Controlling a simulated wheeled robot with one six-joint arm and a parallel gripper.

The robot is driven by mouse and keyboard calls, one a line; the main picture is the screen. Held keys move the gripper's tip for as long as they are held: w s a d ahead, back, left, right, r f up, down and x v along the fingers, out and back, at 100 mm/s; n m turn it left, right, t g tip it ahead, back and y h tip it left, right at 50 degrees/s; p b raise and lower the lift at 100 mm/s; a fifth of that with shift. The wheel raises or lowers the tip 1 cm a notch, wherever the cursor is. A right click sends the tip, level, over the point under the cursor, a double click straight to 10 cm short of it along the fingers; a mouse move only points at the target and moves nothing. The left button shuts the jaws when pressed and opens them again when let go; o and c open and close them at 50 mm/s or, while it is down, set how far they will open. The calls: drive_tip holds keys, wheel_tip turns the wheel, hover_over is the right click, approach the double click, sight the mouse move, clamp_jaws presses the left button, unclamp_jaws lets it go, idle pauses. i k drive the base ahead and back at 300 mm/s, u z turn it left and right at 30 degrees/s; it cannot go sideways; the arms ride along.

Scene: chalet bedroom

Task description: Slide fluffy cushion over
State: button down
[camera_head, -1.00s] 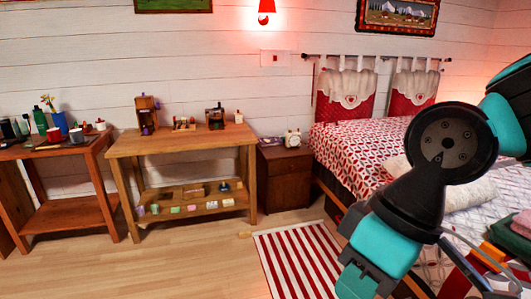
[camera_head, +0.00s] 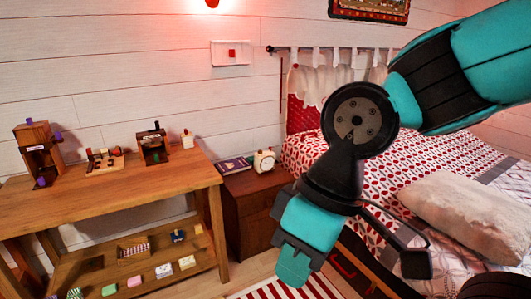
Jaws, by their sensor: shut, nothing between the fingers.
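The fluffy cushion (camera_head: 470,212) is cream-coloured and lies flat on the bed's patterned cover (camera_head: 440,150) at the right. Its right end runs near the picture edge. My gripper (camera_head: 292,268) hangs from my arm at lower centre, pointing down. It is shut and empty. In the picture it is left of the cushion and apart from it, in front of the bed's near side. My arm and wrist hide part of the bed and headboard.
A nightstand (camera_head: 255,205) with an alarm clock (camera_head: 264,160) and a book (camera_head: 233,166) stands left of the bed. A wooden table (camera_head: 110,205) with small items and a lower shelf is at left. A striped rug (camera_head: 275,291) lies on the floor below.

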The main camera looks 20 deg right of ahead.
sight(487, 221)
drive_tip(key=i, duration=1.7)
drive_tip(key=z, duration=3.4)
